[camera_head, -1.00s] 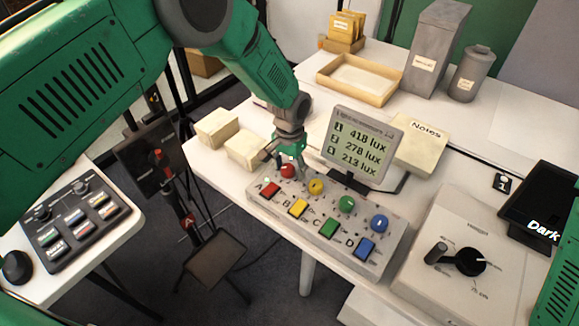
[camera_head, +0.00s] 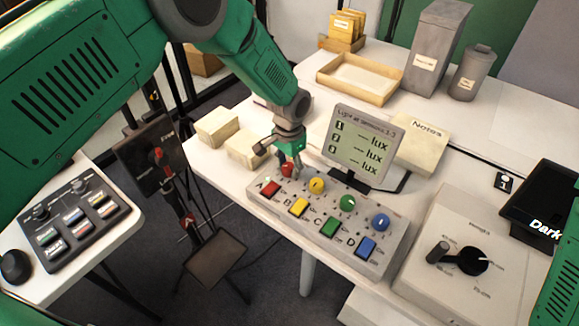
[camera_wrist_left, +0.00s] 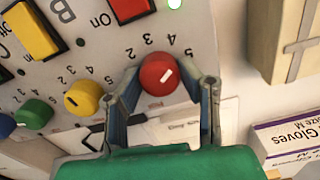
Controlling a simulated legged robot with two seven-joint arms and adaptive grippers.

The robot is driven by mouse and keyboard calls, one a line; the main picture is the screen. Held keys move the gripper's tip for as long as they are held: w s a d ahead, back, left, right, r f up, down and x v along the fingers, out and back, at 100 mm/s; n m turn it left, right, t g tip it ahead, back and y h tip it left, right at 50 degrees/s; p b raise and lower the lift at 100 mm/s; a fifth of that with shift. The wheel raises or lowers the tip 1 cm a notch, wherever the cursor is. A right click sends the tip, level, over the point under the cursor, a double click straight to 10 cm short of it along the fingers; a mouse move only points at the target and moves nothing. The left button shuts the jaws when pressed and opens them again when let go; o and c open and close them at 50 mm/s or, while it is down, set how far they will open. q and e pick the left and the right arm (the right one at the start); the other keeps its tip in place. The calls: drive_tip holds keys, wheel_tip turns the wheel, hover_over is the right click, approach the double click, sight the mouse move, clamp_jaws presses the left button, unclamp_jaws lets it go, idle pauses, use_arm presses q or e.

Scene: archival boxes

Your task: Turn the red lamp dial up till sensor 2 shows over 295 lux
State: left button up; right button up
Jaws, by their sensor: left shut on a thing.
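The red dial (camera_head: 287,170) sits at the left end of the grey control box, above the red switch (camera_head: 270,188) marked A. My left gripper (camera_head: 290,162) comes down on it from above. In the left wrist view the fingers are closed on the two sides of the red dial (camera_wrist_left: 159,73), and its white mark slants toward the upper right. Numbers 2 to 5 are printed around it. The sensor display (camera_head: 363,145) lists three sensors, each with dashes before "lux", so no reading shows. My right gripper is out of view.
Yellow (camera_head: 317,186), green (camera_head: 347,203) and blue (camera_head: 380,222) dials stand close by in a row. A height box with a black knob (camera_head: 472,261) is at the right. Cream boxes (camera_head: 247,148) lie left of the display. A wooden tray (camera_head: 375,95) is behind.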

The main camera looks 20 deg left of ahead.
sight(289, 165)
use_arm(q)
drive_tip(key=m, duration=0.5)
drive_tip(key=shift+b, duration=0.35)
drive_tip(key=shift+m, duration=0.3)
drive_tip(key=o, duration=1.1)
drive_tip(key=shift+o, duration=0.2)
drive_tip(key=shift+r, duration=0.25)
wheel_tip(289, 165, up, 11)
drive_tip(key=shift+r, duration=0.15)
drive_tip(key=shift+w, duration=0.1)
